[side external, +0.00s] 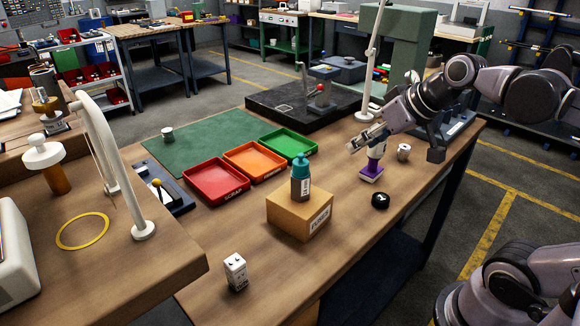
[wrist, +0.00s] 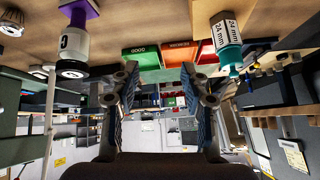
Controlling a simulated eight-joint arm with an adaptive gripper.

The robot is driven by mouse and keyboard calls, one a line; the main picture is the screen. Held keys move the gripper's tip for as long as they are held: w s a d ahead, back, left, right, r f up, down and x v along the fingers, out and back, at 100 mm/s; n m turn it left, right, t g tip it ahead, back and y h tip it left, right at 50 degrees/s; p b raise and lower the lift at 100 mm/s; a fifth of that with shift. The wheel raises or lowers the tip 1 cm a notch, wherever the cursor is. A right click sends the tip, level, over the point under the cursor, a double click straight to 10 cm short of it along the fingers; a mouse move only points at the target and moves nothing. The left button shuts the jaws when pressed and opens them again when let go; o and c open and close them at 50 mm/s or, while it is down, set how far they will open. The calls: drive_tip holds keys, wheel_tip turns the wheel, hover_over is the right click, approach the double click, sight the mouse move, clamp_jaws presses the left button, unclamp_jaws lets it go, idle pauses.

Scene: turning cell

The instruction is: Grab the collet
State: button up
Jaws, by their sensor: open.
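A small silver-grey cylinder with a dark hole in its top, which looks like the collet (side external: 403,152), stands upright on the bench at the right in the side view. It seems to show also at the upper left edge of the wrist view (wrist: 12,22), partly cut off. My gripper (side external: 364,140) is open and empty. It is above the bench, left of the collet and apart from it. In the wrist view the two fingers (wrist: 159,82) are spread with nothing between them. The scene is upside down there.
A white holder with a purple base (side external: 371,170) stands close below my gripper, beside the collet. A black disc (side external: 380,201) lies in front. A teal-capped bottle (side external: 300,178) stands on a cardboard box (side external: 290,217). Red (side external: 216,181), orange (side external: 254,160) and green (side external: 289,145) trays lie left.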

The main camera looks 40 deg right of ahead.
drive_tip(key=s+d+m+t+h, duration=0.1)
drive_tip(key=s+d+m+h, duration=0.2)
drive_tip(key=d, duration=0.9)
drive_tip(key=s+d+m+t+h, duration=0.25)
drive_tip(key=d+m, duration=0.25)
drive_tip(key=d, duration=0.8)
approach(408, 149)
drive_tip(key=shift+w+d+r+g+h, duration=0.1)
drive_tip(key=shift+w+r+g+h, duration=0.15)
drive_tip(key=shift+w+r, duration=0.25)
drive_tip(key=shift+w+f, duration=0.1)
drive_tip(key=shift+f, duration=0.6)
drive_tip(key=shift+x, duration=5.3)
drive_tip(key=shift+f, duration=0.2)
drive_tip(key=c, duration=0.9)
drive_tip(key=shift+r, duration=0.15)
